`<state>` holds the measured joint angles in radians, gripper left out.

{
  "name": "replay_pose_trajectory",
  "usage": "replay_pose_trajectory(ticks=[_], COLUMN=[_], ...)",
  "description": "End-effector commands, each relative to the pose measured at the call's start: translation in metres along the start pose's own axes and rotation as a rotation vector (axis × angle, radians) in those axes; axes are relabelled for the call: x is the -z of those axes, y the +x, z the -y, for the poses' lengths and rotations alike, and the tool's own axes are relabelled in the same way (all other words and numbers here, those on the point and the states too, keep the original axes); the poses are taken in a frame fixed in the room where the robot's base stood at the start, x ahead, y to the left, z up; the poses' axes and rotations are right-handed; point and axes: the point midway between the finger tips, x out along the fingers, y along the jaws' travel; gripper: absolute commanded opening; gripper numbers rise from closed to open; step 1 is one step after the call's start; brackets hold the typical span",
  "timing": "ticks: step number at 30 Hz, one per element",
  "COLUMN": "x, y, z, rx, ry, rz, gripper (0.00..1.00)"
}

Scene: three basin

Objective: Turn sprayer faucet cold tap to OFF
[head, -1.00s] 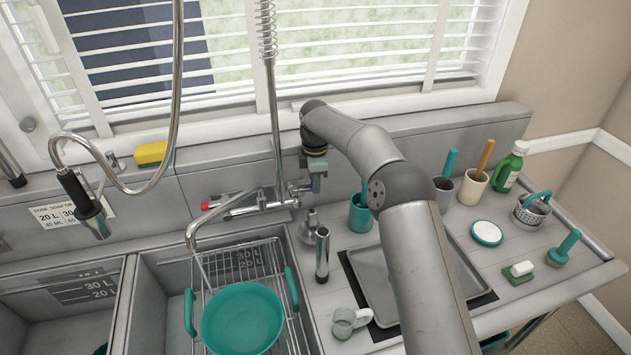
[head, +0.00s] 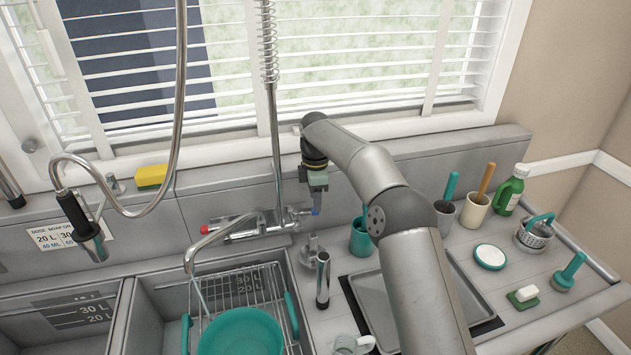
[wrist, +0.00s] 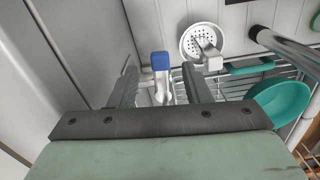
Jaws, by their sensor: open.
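The sprayer faucet (head: 240,232) is mounted on the back wall above the right basin. Its red-tipped tap (head: 204,229) is at the left and its blue-tipped cold tap (head: 315,212) at the right. In the wrist view the blue tip (wrist: 160,62) shows between the two dark fingers, near their tips. My gripper (wrist: 160,82) is open and holds nothing. In the head view it hangs just above the cold tap, and its fingers are hard to make out. A thin stream seems to fall from the spout (head: 190,264); it is faint.
A teal bowl (head: 240,335) stands in the wire rack (head: 245,290) below the spout. The sprayer's spring riser (head: 274,120) rises left of my gripper. A chrome post (head: 322,280) and teal cup (head: 361,238) stand to the right. The wall is close behind.

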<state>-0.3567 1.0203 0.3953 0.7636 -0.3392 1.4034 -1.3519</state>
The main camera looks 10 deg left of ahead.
Motion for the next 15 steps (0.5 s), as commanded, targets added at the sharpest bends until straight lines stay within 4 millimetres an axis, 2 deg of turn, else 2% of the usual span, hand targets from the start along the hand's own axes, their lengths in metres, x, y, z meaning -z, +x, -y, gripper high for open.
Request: replay_pose_trajectory(ticks=[9, 15], x=[0.001, 0.001], y=[-0.067, -0.087], z=[-0.001, -0.001], rx=[-0.005, -0.002], ry=[0.000, 0.000], rz=[-0.001, -0.001], gripper=[0.44, 0.44])
